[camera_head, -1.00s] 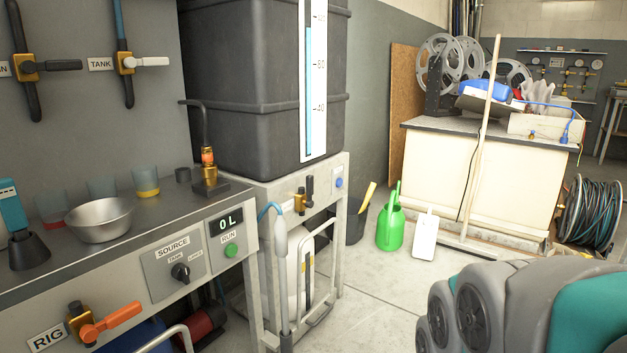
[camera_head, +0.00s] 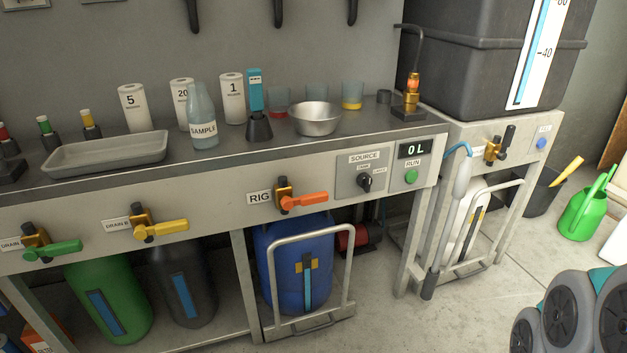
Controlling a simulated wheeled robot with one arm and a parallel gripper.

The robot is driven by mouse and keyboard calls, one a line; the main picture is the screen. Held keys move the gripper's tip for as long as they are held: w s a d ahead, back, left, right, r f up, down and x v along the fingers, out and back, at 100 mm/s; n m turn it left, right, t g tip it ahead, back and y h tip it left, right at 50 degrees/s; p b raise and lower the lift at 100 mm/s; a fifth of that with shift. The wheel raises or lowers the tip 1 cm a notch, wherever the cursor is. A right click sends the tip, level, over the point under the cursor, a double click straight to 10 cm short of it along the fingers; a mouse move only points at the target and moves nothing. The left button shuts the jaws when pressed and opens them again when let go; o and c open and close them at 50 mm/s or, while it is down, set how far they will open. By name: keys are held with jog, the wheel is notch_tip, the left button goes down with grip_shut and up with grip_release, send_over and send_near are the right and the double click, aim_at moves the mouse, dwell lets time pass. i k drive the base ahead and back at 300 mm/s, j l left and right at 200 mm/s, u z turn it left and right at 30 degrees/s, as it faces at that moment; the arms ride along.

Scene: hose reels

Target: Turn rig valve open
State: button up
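The rig valve is a brass body with an orange lever handle (camera_head: 304,202), on the bench's front panel just right of the RIG label (camera_head: 259,198). The orange lever points to the right, roughly level. The grey and teal part of my arm (camera_head: 575,315) shows at the lower right corner, well away from the valve. My gripper's fingers are not in view.
Yellow (camera_head: 160,230) and green (camera_head: 52,250) drain levers sit to the left on the same panel. The SOURCE knob (camera_head: 364,182) and green RUN button (camera_head: 410,176) are to the right. A blue drum (camera_head: 290,265) on a trolley stands below the valve. Floor in front is clear.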

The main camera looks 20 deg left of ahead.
aim_at(287, 202)
jog(key=u, duration=1.1)
